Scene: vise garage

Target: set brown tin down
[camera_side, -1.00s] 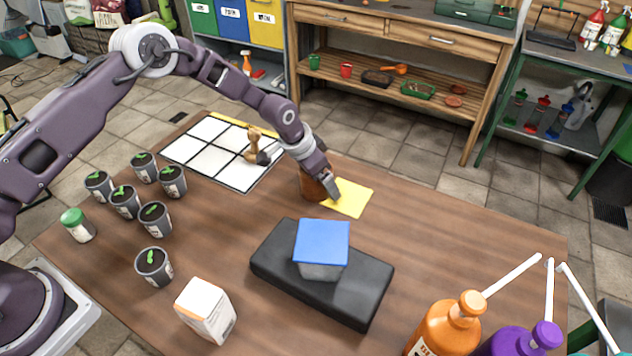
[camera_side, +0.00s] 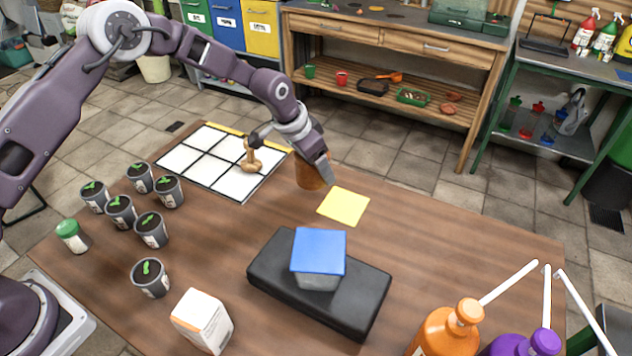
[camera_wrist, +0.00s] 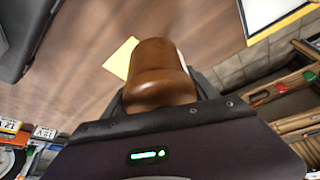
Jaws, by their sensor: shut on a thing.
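The brown tin (camera_side: 308,174) is at the far side of the wooden table, just behind and left of a yellow square (camera_side: 343,206). My gripper (camera_side: 318,165) is shut on the tin and partly covers it in the side view. In the wrist view the tin (camera_wrist: 160,75) fills the space between the fingers, with the yellow square (camera_wrist: 121,58) beyond it on the table. The tin looks roughly upright. I cannot tell whether its base touches the table or hangs a little above it.
A white gridded board (camera_side: 213,158) with a wooden figure (camera_side: 250,158) lies left of the tin. A black case (camera_side: 352,302) carrying a blue-lidded box (camera_side: 319,252) is in front. Several potted seedlings (camera_side: 151,229) stand at left. Bare table lies right of the yellow square.

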